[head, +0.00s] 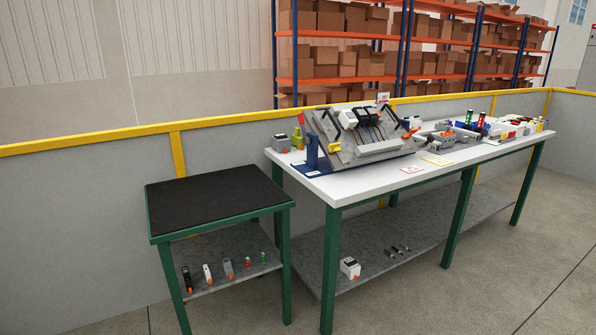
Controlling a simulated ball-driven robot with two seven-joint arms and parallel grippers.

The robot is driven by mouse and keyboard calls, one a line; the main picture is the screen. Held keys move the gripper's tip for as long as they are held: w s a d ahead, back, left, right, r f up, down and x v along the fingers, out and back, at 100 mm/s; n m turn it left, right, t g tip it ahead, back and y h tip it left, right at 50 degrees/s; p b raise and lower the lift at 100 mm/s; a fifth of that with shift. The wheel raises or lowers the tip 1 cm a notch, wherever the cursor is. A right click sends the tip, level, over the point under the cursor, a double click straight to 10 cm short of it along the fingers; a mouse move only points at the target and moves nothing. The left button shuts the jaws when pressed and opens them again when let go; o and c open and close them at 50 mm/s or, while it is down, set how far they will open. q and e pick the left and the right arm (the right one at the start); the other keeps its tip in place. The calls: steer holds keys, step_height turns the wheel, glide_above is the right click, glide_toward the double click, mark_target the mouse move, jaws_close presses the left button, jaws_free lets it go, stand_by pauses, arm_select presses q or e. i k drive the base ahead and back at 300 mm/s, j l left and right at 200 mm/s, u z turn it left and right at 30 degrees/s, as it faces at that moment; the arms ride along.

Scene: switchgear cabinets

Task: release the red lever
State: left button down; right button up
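A tilted grey fixture (375,149) with black handles stands on the left part of the long white table (335,191). A small orange-red part (411,132) sticks out at the fixture's right side; it looks like a lever, but is too small to tell its position. Another small red piece (301,119) shows at the fixture's upper left, near a blue upright (311,150). I cannot tell which of these is the red lever. Neither of my grippers is in view, and nothing touches the fixture.
A green-framed table with a bare black top (215,200) stands at left, with several small devices on its lower shelf. More parts (460,135) crowd the white table's right side. A grey barrier (90,220) with yellow rail runs behind. The floor in front is clear.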

mark_target(305, 140)
steer(key=i, duration=2.4)
steer(key=i+z, duration=0.15)
